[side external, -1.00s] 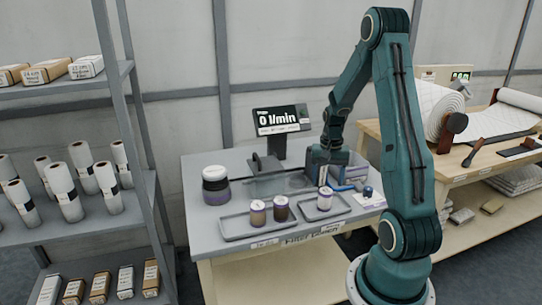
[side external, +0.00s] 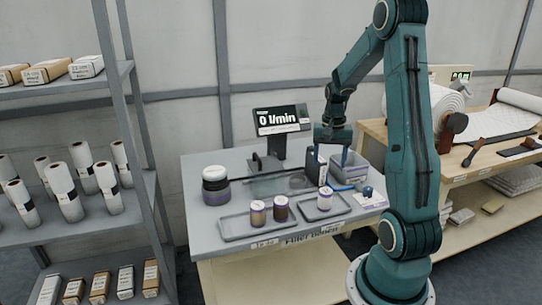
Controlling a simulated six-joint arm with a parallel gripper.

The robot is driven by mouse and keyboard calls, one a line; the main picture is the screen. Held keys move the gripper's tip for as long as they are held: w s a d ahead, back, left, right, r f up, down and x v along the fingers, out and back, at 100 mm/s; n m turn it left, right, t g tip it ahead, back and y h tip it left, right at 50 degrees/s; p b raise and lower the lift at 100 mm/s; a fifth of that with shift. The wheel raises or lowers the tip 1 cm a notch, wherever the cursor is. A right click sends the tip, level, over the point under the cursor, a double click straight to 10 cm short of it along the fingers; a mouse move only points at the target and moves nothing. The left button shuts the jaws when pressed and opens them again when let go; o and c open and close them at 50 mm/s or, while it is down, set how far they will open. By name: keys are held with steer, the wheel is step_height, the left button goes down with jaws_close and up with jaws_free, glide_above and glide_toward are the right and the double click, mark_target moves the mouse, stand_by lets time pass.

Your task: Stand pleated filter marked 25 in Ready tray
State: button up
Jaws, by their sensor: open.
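My gripper (side external: 331,157) is open above the back right of the grey bench, pointing down, with a dark upright shape at its left side that I cannot tell from a finger. A white filter with purple ends (side external: 324,198) stands upright in the right tray (side external: 341,207). The marks on the filters and the tray labels are too small to read. My gripper is behind and above the white filter, apart from it.
A display reading 0 l/min (side external: 282,120) stands at the back. A dark-and-white jar (side external: 215,186) is at the left. A blue-edged bin (side external: 349,168) and a small dark blue knob (side external: 367,191) are at the right. A shelf of rolls (side external: 63,192) stands left.

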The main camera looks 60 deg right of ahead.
steer(key=w+a+r+n+t+h, duration=0.1)
steer(key=w+a+r+n, duration=0.15)
steer(key=a+r, duration=0.5)
steer(key=w+a+r+n+t, duration=0.1)
steer(key=a+r+n, duration=0.3)
steer(key=a, duration=0.6)
steer(key=s+a+r+n+t, duration=0.1)
steer(key=s+a+n, duration=0.3)
steer(key=a, duration=0.3)
steer(key=s+a+r+n+t+y, duration=0.1)
steer(key=s+a+r+n+t, duration=0.1)
steer(key=s+a+n, duration=0.2)
steer(key=a, duration=0.3)
steer(key=shift+s+a+r+t, duration=0.15)
steer(key=shift+s+a+t, duration=0.05)
steer(key=shift+s+t, duration=0.1)
steer(key=shift+w, duration=0.1)
